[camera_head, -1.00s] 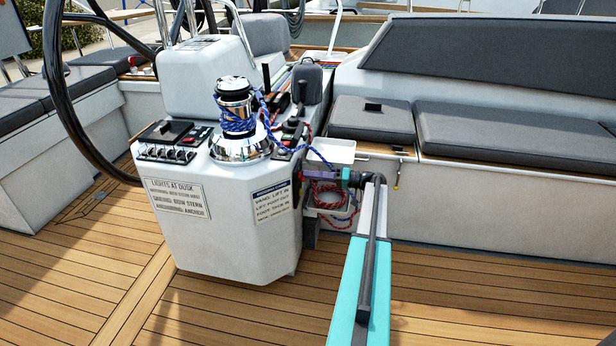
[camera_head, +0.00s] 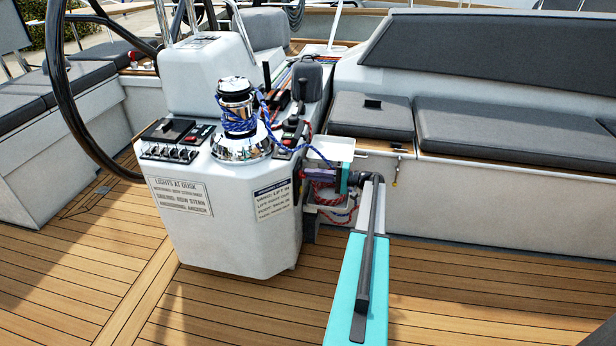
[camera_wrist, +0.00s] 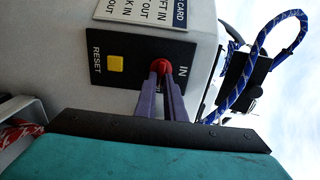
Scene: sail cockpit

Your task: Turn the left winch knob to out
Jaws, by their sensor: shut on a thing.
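A red knob (camera_wrist: 157,65) sits on a black panel (camera_wrist: 133,48) in the wrist view, with the word IN beside it. My gripper's purple fingers (camera_wrist: 161,76) are shut on the knob, one on each side, and cover part of it and any lettering below it. Which way the knob points cannot be told. In the head view my gripper (camera_head: 307,174) reaches the right side of the white console (camera_head: 225,225); the knob is hidden there.
A yellow button (camera_wrist: 115,64) marked RESET is on the same panel. A chrome winch (camera_head: 238,120) with blue rope stands on the console. Red and blue rope hangs close around my gripper. A grey cushioned bench (camera_head: 510,135) is to the right. The teak deck (camera_head: 460,280) in front is clear.

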